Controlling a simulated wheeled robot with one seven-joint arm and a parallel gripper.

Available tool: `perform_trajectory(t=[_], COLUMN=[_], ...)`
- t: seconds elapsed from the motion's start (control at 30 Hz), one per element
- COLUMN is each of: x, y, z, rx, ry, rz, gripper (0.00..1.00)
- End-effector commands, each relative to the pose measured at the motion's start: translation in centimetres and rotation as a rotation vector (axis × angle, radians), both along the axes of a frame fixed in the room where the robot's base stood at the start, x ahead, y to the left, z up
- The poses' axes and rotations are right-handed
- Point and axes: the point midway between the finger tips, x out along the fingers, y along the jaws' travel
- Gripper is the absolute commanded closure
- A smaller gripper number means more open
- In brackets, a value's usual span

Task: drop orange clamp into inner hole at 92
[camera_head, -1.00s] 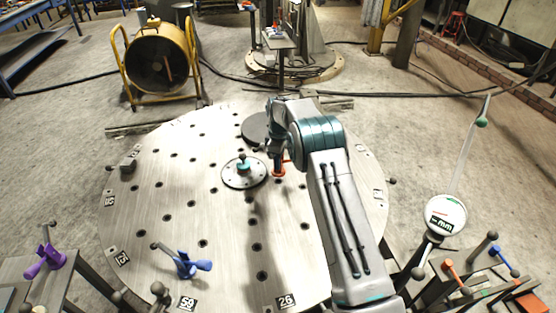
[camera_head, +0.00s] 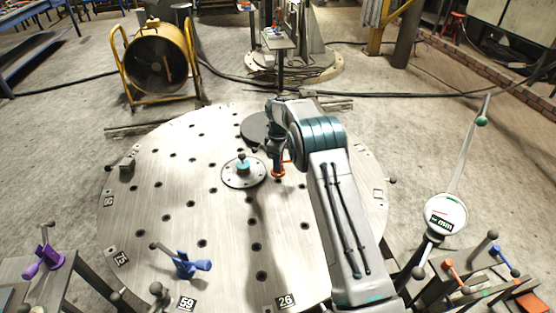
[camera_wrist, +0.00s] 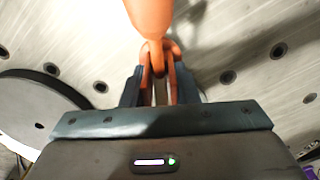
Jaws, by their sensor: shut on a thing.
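My gripper (camera_head: 276,152) is shut on the orange clamp (camera_head: 280,170) above the far right part of the round steel table (camera_head: 225,215). The clamp also shows between the fingers in the wrist view (camera_wrist: 155,50). My arm partly covers the gripper in the head view. I cannot tell how high the clamp's lower end is above the table top. The table has rings of dark holes and number plates at its rim; 26, 59 and 75 are readable. I see no readable plate 92.
A blue clamp (camera_head: 183,264) stands near the table's front left. A hub with a teal knob (camera_head: 243,170) is at its middle, and a dark disc (camera_head: 256,128) lies behind. A purple clamp (camera_head: 45,262) is on a side stand. A gauge (camera_head: 445,215) stands at the right.

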Motion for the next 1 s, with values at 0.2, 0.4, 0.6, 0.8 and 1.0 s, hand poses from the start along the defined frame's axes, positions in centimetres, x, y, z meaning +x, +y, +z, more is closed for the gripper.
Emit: perform_trajectory(t=[0.2, 0.4, 0.6, 0.8, 1.0], x=[0.1, 0.1, 0.0, 0.0, 0.0], y=[0.0, 0.0, 0.0, 0.0, 0.0], z=[-0.6, -1.2, -1.8, -2.3, -2.9], rx=[0.000, 0.000, 0.000, 0.000, 0.001], ry=[-0.002, -0.002, -0.002, -0.002, -0.001], rz=[0.000, 0.000, 0.000, 0.000, 0.000], gripper=[0.96, 0.96, 0.96, 0.96, 0.96])
